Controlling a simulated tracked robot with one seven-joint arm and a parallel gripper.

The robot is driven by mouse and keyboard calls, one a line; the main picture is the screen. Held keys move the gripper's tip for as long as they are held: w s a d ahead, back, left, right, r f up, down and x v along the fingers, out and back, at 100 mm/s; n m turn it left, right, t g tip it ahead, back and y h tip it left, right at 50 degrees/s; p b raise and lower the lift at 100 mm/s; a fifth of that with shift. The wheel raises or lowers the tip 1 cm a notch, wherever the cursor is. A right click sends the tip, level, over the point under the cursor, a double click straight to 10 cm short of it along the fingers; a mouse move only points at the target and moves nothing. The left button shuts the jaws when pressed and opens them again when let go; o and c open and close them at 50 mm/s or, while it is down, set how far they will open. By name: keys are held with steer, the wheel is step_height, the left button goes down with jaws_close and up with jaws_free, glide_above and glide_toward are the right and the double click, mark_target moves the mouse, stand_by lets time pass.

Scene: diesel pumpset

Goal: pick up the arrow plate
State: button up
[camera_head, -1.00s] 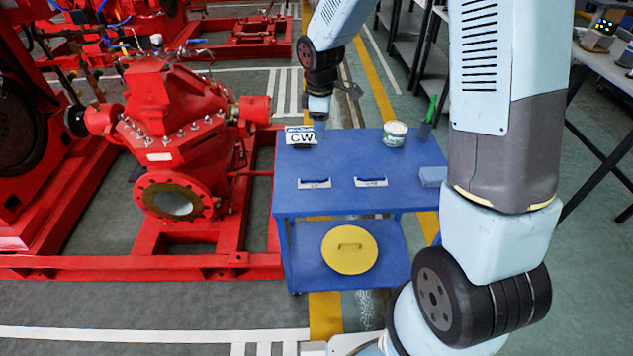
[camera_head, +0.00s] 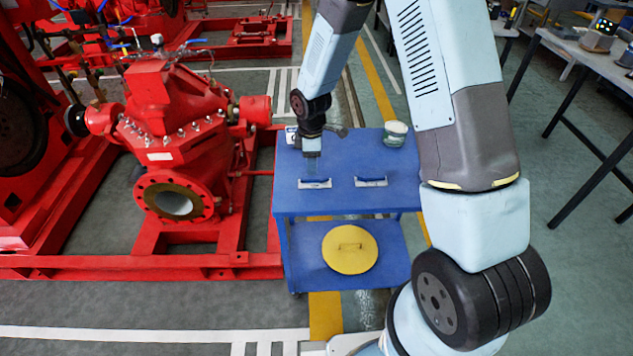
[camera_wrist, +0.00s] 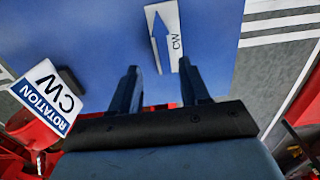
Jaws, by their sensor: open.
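The arrow plate, a white strip with a raised blue arrow and CW lettering, lies on the blue cart (camera_head: 340,205). In the head view it appears to be the left of two similar strips (camera_head: 315,185), near the front edge. It shows at the top of the wrist view (camera_wrist: 173,30). My gripper (camera_head: 311,153) points down above the cart top, just behind and above this plate. In the wrist view my gripper (camera_wrist: 163,78) has its fingers apart and empty. The plate lies beyond the fingertips, partly overlapped by them in the picture.
A ROTATION CW sign (camera_wrist: 48,98) stands at the back left, mostly hidden behind my gripper in the head view. The second strip (camera_head: 371,182) lies to the right. A tin (camera_head: 395,133) stands behind. The red pump (camera_head: 165,130) is left; a yellow disc (camera_head: 350,250) lies below.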

mark_target(310, 178)
steer(key=shift+s+a+f, duration=0.1)
steer(key=shift+a+f, duration=0.1)
steer(key=shift+f, duration=1.15)
steer(key=shift+s+a+f, duration=0.1)
steer(key=shift+a+f, duration=0.05)
steer(key=shift+f, duration=1.15)
steer(key=shift+c, duration=0.3)
jaws_close()
